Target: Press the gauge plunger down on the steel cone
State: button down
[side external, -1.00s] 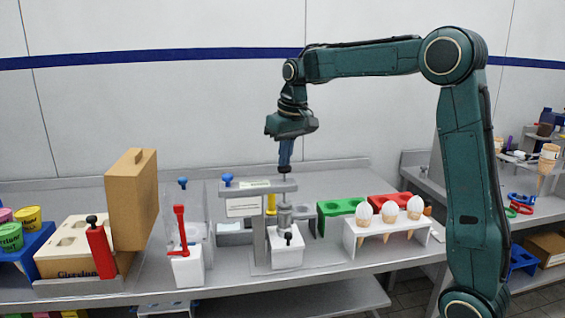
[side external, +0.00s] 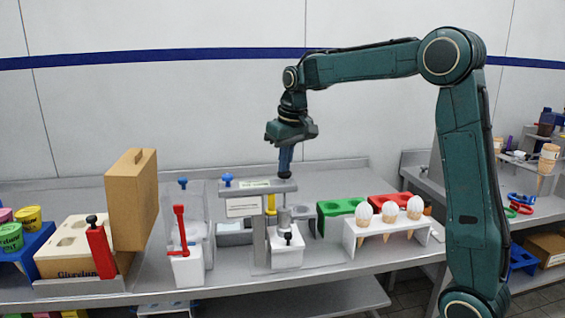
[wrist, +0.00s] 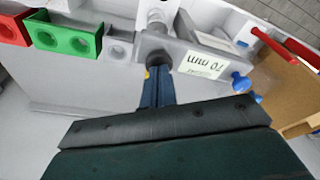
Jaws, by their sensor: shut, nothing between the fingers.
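The gauge (side external: 258,188) is a grey metal stand with a white label on its front and an overhanging arm. The tips seem to touch the plunger top. Below the arm, the grey plunger shaft and the steel cone (side external: 285,221) stand over a white block (side external: 286,250). Where plunger and cone meet is too small to tell.
A white rack (side external: 352,243) with several white-topped cones stands right of the gauge. Green (side external: 340,207) and red (side external: 390,201) holders are behind it. A clear-sided dispenser with a red lever (side external: 180,228) and a cardboard box (side external: 131,200) stand to the left.

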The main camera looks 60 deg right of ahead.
jog(key=shift+f, duration=0.1)
dwell(0.4)
jog(key=w+v, duration=0.2)
jog(key=v, duration=1)
jog(key=shift+w+d+r, duration=0.25)
jog(key=shift+d+r, duration=0.05)
jog(key=shift+r, duration=0.4)
dwell(0.6)
jog(key=shift+s+a, duration=0.1)
jog(key=s+a+f+n+t, duration=0.2)
jog(key=s+a+f, duration=0.1)
jog(key=s+a, duration=0.85)
jog(key=s+a+f+n+t, duration=0.1)
jog(key=s+f, duration=1.1)
jog(key=s, duration=0.2)
jog(key=shift+s+y, duration=0.25)
jog(key=shift+y, duration=0.05)
jog(key=shift+a, duration=0.15)
